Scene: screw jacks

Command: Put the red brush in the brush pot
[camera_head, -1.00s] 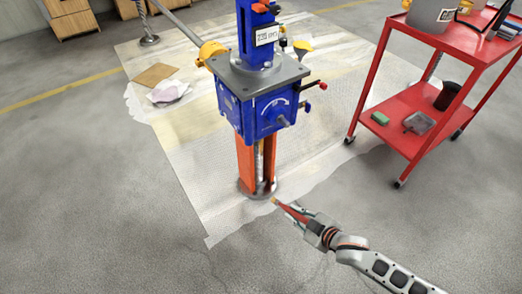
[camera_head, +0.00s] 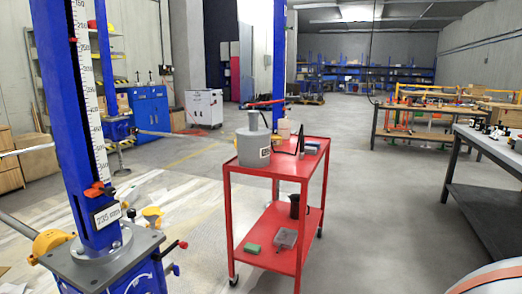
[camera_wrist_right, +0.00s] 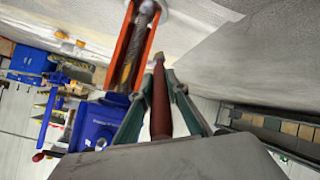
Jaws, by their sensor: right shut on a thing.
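The red brush (camera_wrist_right: 160,105) shows in the right wrist view, held lengthwise between the fingers of my right gripper (camera_wrist_right: 158,82), which is shut on it. Its tip points away from the wrist. In the head view, a dark cup-shaped pot (camera_head: 295,207) stands upright on the lower shelf of the red cart (camera_head: 274,232); it looks like the brush pot. Its inside cannot be seen. My left gripper is in neither current view, and my right gripper is not in the head view.
A blue screw jack (camera_head: 75,110) stands at the left on a pale sheet. A green block (camera_head: 253,248) and grey tray (camera_head: 286,238) share the pot's shelf. A grey can (camera_head: 253,147) stands on the cart top. Floor right of the cart is clear; a dark workbench (camera_head: 480,160) stands farther right.

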